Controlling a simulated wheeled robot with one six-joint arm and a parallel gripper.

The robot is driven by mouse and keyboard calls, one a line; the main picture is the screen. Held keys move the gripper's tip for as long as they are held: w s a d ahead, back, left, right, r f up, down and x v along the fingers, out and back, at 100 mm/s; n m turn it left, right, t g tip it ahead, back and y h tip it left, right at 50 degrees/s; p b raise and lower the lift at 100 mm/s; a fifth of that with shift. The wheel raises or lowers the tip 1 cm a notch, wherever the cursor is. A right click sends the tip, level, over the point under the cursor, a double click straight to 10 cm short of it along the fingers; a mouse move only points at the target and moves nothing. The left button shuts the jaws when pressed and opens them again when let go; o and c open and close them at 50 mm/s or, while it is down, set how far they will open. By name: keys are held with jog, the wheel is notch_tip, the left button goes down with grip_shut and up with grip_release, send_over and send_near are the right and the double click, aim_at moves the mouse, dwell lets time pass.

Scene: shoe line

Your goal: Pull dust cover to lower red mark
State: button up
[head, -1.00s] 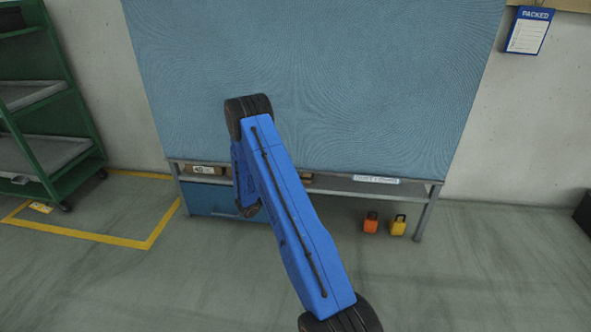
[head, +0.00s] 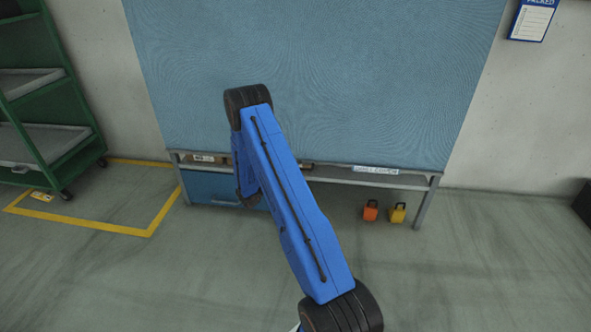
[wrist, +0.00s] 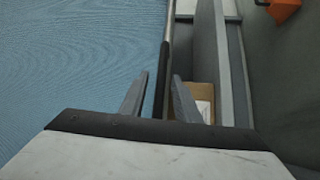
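The dust cover (head: 340,80) is a large blue ribbed sheet hanging in front of the bench in the head view. Its lower edge is level with the bench shelf. In the wrist view the cover (wrist: 70,60) fills the left side, with a thin bar (wrist: 169,40) along its edge, dark near my gripper. My gripper (wrist: 160,77) has its two grey fingers on either side of this bar. A gap shows between the left finger and the bar, so the fingers look open. In the head view my blue arm hides the gripper. I see no red mark in either view.
A grey bench shelf (head: 335,175) with a blue drawer (head: 222,190) stands under the cover. Orange (head: 371,211) and yellow (head: 397,213) padlock-like items are below it. A green rack (head: 60,120) stands left by yellow floor tape (head: 95,226).

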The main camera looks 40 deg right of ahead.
jog(key=w+a+f, duration=0.1)
jog(key=a+f, duration=0.1)
jog(key=a, duration=1.5)
jog(key=shift+w+f, duration=0.15)
jog(key=shift+w, duration=0.1)
jog(key=shift+a, duration=0.1)
jog(key=s+a+r+m+g+y, duration=0.15)
jog(key=s+r+y, duration=0.25)
jog(key=s+r, duration=0.65)
jog(key=s+a+r+m+g+y, duration=0.1)
jog(key=s+a+r+g+y, duration=0.15)
jog(key=s+r+y, duration=0.7)
jog(key=s+a+r+n+t+y, duration=0.2)
jog(key=s+a+r+t, duration=0.3)
jog(key=s+a, duration=0.5)
jog(key=s+a+r+n+t+y, duration=0.3)
jog(key=s+a+r+t+y, duration=0.1)
jog(key=s+a+r, duration=0.5)
jog(key=shift+s+a+r+t, duration=0.25)
jog(key=shift+s+a+t, duration=0.5)
jog(key=shift+s, duration=0.35)
jog(key=shift+d, duration=0.1)
